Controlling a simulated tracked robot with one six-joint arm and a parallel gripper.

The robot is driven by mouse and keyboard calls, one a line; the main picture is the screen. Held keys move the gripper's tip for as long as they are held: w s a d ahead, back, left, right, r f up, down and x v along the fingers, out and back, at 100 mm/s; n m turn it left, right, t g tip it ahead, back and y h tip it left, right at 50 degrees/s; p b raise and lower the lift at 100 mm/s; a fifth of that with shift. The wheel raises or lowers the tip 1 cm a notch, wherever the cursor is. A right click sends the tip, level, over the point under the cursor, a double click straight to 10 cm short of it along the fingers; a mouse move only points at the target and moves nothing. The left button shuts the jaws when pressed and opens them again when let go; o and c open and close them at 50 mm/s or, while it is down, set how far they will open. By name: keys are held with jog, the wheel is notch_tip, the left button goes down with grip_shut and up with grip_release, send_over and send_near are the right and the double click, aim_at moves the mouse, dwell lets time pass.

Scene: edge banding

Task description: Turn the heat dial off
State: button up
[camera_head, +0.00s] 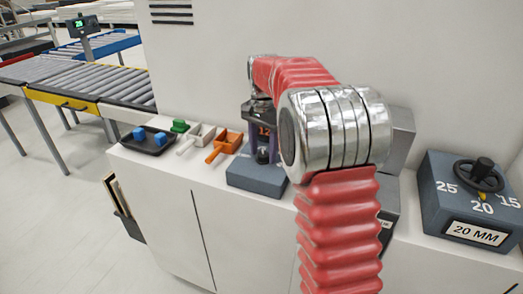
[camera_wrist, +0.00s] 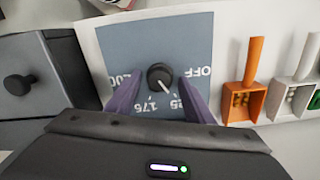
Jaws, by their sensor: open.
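The heat dial is a round black knob (camera_wrist: 160,76) on a blue-grey box with white marks 200, 175, OFF and a partly hidden number ending in 25. Its white pointer line points to the lower right in the wrist view, towards the partly hidden number and away from OFF. My gripper (camera_wrist: 160,98) is open, with one purple finger on each side of the knob. I cannot tell whether the fingers touch it. In the camera_head view the blue-grey box (camera_head: 253,177) stands on the white counter, with my gripper (camera_head: 263,153) above it, partly behind my arm.
Left of the box are an orange scoop (camera_head: 224,146), a white scoop (camera_head: 195,137), a green block (camera_head: 180,126) and a dark tray (camera_head: 146,146) with blue blocks. A second dial box (camera_head: 455,205), labelled 20 MM, stands at the right. A roller conveyor (camera_head: 95,80) is at the back left.

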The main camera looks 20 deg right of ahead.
jog(key=shift+c, duration=0.5)
jog(key=c, duration=0.9)
jog(key=shift+a, duration=0.25)
jog(key=shift+c, duration=0.2)
jog(key=shift+d, duration=0.15)
jog(key=shift+d, duration=0.1)
jog(key=shift+n, duration=0.3)
jog(key=n, duration=1.1)
jog(key=shift+w+r, duration=0.1)
jog(key=shift+n, duration=0.3)
